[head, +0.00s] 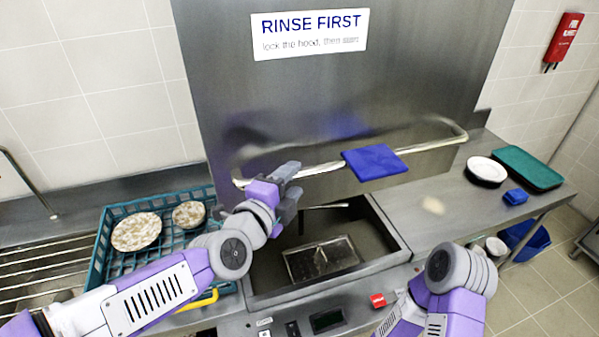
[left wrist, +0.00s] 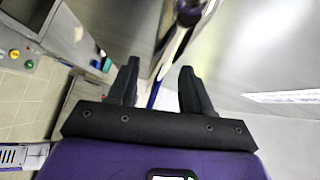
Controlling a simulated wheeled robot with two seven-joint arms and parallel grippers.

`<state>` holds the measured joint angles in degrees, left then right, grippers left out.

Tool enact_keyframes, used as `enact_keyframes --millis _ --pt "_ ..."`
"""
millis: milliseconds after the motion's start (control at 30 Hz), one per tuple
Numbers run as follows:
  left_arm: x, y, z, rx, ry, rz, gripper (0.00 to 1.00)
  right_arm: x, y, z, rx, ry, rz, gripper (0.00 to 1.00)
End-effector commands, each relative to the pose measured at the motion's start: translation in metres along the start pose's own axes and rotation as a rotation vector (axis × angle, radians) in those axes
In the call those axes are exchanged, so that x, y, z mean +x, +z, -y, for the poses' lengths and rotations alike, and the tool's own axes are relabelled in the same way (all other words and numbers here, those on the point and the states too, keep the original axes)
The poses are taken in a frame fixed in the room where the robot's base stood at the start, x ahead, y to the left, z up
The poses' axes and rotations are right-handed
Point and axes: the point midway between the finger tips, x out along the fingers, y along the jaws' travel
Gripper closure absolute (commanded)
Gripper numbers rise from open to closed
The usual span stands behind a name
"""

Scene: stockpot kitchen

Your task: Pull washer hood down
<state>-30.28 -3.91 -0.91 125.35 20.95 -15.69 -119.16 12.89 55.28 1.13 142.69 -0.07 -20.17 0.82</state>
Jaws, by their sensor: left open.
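The washer hood (head: 240,95) is a large steel panel with a "RINSE FIRST" sign, and it stands raised above the open wash bay (head: 375,245). A long bar handle (head: 325,167) runs across its lower front and bends back at the right end. My left gripper (head: 292,178) is open at the left part of the bar. In the left wrist view the bar (left wrist: 178,40) shows beyond and between the two spread fingers (left wrist: 157,85). I cannot tell whether the fingers touch it. My right arm shows at the lower right, with its gripper out of view.
A blue cloth (head: 375,162) hangs over the bar's middle. A teal rack (head: 105,235) with dirty dishes stands left of the bay. A white plate (head: 487,170), a green tray (head: 528,168) and a blue sponge (head: 515,197) lie on the right counter.

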Motion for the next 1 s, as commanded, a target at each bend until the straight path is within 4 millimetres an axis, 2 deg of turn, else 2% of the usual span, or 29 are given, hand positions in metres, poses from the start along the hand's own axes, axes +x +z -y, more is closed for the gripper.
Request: enact_keyframes --millis 100,300,633,967,1000 --pt "0.018 -0.001 -0.002 0.001 0.001 -0.001 0.50 0.004 0.000 -0.002 0.000 0.000 0.001 1.00" --pt "0.036 0.000 -0.001 0.000 0.000 0.000 0.50 0.006 0.000 -0.002 0.000 0.000 0.000 1.00" --pt "0.039 0.000 0.000 -0.001 0.000 0.000 0.50 0.006 0.000 -0.002 0.000 0.000 0.000 1.00" --pt "0.039 0.000 0.000 -0.001 0.000 0.000 0.99 0.006 0.000 -0.002 0.000 0.000 0.000 1.00" --pt "0.039 0.000 0.000 -0.001 0.000 0.000 1.00 0.006 0.000 -0.002 0.000 0.000 0.000 1.00"
